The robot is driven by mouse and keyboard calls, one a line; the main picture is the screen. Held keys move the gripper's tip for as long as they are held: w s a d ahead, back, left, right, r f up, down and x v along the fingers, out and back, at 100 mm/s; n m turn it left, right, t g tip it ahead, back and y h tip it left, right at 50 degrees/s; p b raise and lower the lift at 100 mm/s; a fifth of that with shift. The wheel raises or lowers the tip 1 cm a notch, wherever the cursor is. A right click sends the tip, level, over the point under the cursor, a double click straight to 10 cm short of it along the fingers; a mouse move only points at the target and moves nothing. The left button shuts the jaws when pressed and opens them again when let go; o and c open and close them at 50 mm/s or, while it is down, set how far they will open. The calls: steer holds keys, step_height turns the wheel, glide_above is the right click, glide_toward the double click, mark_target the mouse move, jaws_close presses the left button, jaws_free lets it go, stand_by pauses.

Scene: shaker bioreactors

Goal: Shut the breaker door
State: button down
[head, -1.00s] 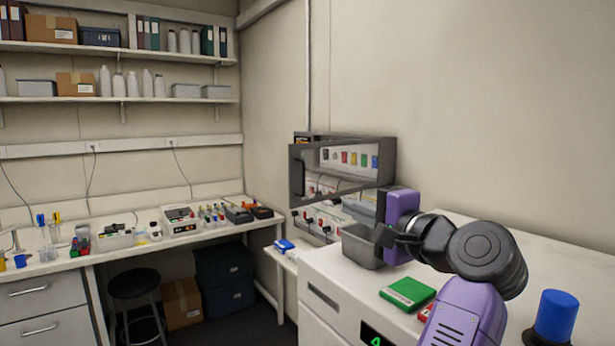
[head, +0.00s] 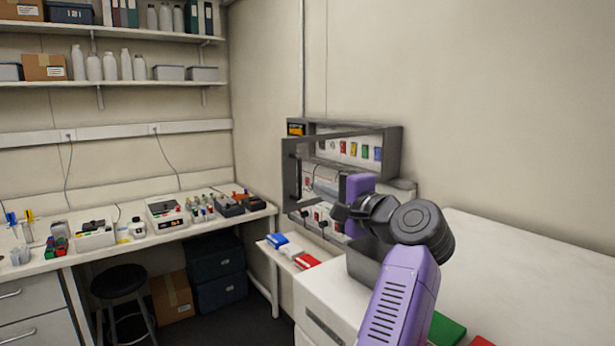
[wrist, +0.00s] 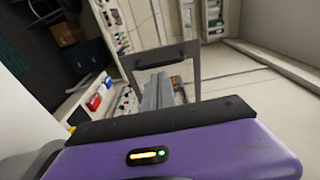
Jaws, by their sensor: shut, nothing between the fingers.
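The breaker box (head: 394,152) is mounted on the wall, with a row of coloured breakers inside. Its door (head: 291,178) is a dark grey frame around an opening or clear pane, and stands open, swung out from the box. In the wrist view the door (wrist: 192,72) is ahead, with a dark handle bar (wrist: 166,56) across it. My gripper (head: 358,186) is shut and empty, in front of the lower part of the door and box in the head view. Its fingertips are hidden there, and I cannot tell whether it touches the door.
A grey bin (head: 362,268) stands on the white bench below my gripper, with a green block (head: 446,328) nearer. A low shelf under the box holds a blue item (head: 277,240) and a red item (head: 307,261). A stool (head: 119,281) stands at left.

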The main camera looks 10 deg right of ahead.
mark_target(300, 180)
steer(key=p+x, duration=0.2)
steer(key=x, duration=0.4)
steer(key=shift+w, duration=0.3)
steer(key=shift+a, duration=0.25)
